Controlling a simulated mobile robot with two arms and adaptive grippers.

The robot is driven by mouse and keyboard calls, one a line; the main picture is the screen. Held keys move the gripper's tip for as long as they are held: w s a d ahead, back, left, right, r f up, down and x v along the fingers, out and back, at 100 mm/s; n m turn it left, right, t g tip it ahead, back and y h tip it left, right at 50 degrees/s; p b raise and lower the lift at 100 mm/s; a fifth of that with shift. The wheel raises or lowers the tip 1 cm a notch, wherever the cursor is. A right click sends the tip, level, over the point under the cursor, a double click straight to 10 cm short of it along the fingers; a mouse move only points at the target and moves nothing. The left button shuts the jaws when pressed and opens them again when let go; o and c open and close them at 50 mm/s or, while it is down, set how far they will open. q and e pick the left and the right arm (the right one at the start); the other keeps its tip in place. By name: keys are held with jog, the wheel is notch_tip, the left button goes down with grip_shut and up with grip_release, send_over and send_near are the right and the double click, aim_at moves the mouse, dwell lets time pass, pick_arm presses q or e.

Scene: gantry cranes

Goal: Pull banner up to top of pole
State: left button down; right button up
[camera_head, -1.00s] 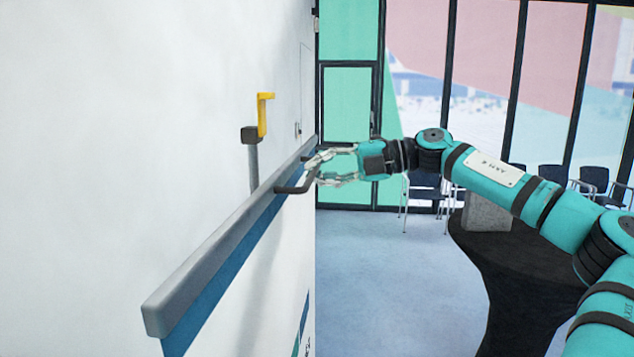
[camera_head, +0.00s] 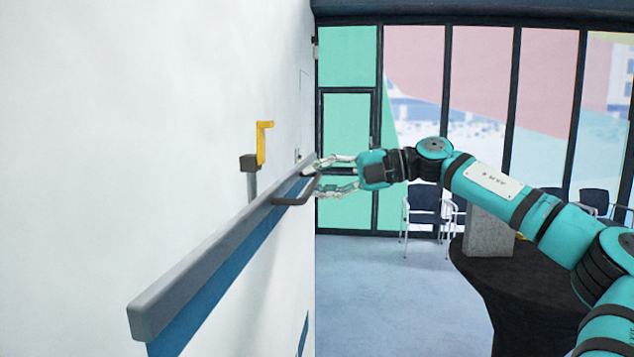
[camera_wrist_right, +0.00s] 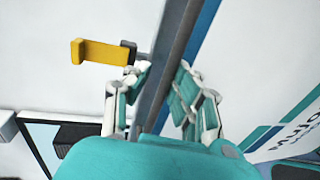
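The banner hangs against the white wall, with a long grey top rail (camera_head: 215,255) above a blue stripe. A dark handle (camera_head: 290,202) juts from its front near the far end. My right gripper (camera_head: 312,181) is at this handle, one finger above and one below. In the right wrist view its fingers (camera_wrist_right: 163,85) close in on both sides of a grey bar; the exact contact is partly hidden. The pole (camera_head: 252,185) rises behind the rail, topped by a dark block and a yellow hook (camera_head: 264,143). The rail is a little below that block. My left gripper is out of view.
A dark round-topped table (camera_head: 500,285) with a grey block (camera_head: 490,228) stands below my right arm. Several chairs (camera_head: 425,208) line the window wall. The blue floor between the banner and the table is clear.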

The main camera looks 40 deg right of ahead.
jog(key=shift+s+d, duration=0.1)
jog(key=shift+s, duration=0.05)
jog(key=v, duration=1.1)
jog(key=shift+s+d, duration=0.25)
jog(key=shift+s, duration=0.05)
dwell(0.4)
